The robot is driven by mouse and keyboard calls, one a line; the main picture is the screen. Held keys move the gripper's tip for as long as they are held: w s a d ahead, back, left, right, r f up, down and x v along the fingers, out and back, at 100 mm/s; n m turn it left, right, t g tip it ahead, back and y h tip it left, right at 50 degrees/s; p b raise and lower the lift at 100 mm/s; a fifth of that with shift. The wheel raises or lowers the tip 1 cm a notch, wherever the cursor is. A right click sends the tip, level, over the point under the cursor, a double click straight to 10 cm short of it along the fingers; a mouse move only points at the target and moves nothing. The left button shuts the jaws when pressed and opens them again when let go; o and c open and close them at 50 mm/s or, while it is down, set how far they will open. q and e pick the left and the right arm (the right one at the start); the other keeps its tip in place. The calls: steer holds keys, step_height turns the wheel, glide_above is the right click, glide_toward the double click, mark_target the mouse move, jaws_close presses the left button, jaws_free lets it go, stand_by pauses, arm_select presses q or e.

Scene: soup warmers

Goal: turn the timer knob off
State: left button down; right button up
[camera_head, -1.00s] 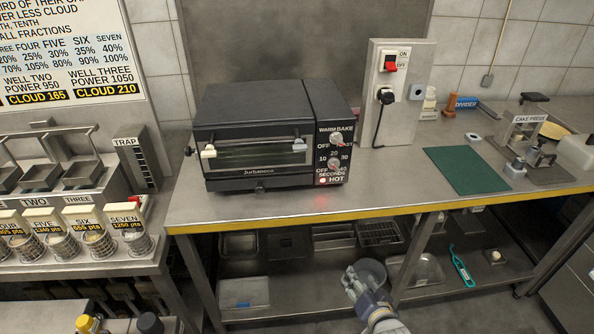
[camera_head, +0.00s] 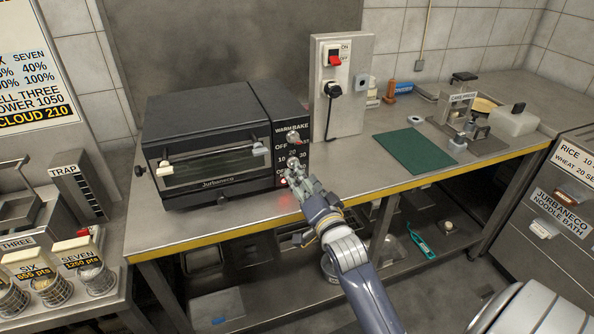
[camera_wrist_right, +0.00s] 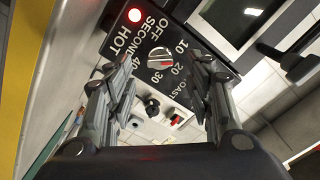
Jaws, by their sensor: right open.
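The black toaster oven (camera_head: 215,150) stands on the steel counter, with its control panel at its right end. The timer knob (camera_wrist_right: 161,58) is silver with a red mark, ringed by OFF, 10, 20, 30 and 40 in the right wrist view. It is turned away from OFF; its exact setting is hard to read. The red HOT light (camera_wrist_right: 134,15) beside it is lit. My right gripper (camera_head: 299,174) is at the lower panel in the head view, partly covering the dial. In the wrist view its open fingers (camera_wrist_right: 160,75) lie either side of the knob, apparently not touching it.
The upper warm/bake knob (camera_head: 293,138) sits just above. The oven door handle (camera_head: 215,160) is left of the panel. A power box (camera_head: 339,85) with a red switch and plugged cord stands behind right. A green mat (camera_head: 414,150) lies right; counter between is clear.

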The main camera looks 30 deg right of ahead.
steer(key=shift+x, duration=1.95)
steer(key=shift+c, duration=0.5)
steer(key=c, duration=1)
